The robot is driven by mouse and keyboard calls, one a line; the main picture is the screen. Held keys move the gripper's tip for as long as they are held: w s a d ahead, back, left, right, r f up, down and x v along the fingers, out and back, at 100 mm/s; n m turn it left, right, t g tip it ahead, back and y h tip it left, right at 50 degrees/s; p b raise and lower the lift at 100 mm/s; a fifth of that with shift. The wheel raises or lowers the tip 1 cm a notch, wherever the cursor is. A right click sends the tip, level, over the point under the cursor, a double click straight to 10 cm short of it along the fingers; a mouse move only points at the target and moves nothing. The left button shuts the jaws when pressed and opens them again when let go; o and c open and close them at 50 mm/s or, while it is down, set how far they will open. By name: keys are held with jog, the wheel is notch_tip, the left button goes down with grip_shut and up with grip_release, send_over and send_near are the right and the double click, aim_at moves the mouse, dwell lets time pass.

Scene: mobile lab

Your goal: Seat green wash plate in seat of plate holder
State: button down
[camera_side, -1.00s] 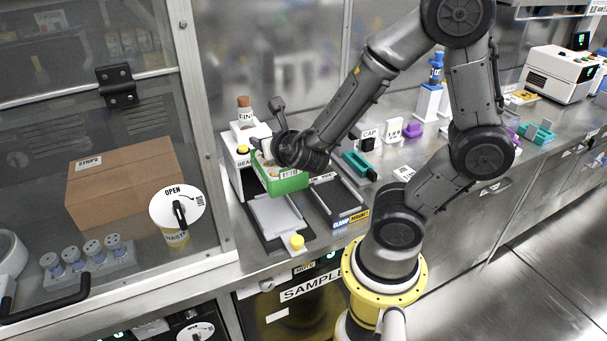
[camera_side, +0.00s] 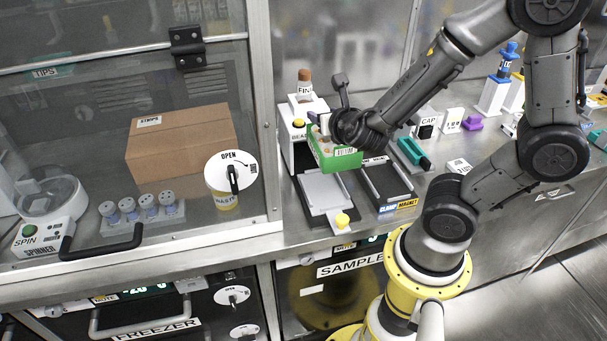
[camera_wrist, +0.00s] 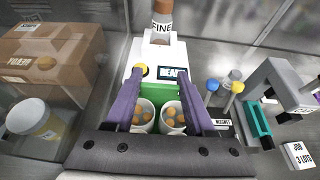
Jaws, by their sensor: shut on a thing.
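The green wash plate (camera_side: 345,162), a green block with a white label on its front, is held in my gripper (camera_side: 323,132) in front of the bead dispenser. In the wrist view, my gripper's purple fingers (camera_wrist: 160,72) stand on either side of the green plate (camera_wrist: 154,92). Two white cups with orange balls show between the fingers. A low holder with a pale grey top (camera_side: 325,190) and a yellow knob lies just below and in front of the plate in the side view. I cannot tell whether the plate touches anything below.
The white bead dispenser (camera_side: 297,150) with a FINE bottle (camera_side: 304,86) stands close behind. A dark holder marked clamp and magnet (camera_side: 388,182) is to the right, with a teal rack (camera_side: 412,154) beyond. A glass-fronted cabinet is at left.

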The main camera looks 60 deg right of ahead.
jog(key=s+d+r+m+g+h, duration=0.1)
jog(key=d+r+m+g, duration=0.1)
jog(key=d, duration=0.5)
jog(key=s+d+r+m+g+h, duration=0.1)
jog(key=s+d+r+m+h, duration=0.15)
jog(key=d, duration=0.35)
jog(key=w+d+r+n+t+y, duration=0.1)
jog(key=w+r+n+t+y, duration=0.2)
jog(key=w+r+n+y, duration=0.1)
jog(key=shift+w+d+r+n+t, duration=0.35)
jog(key=shift+w+n, duration=0.4)
jog(key=shift+w, duration=0.3)
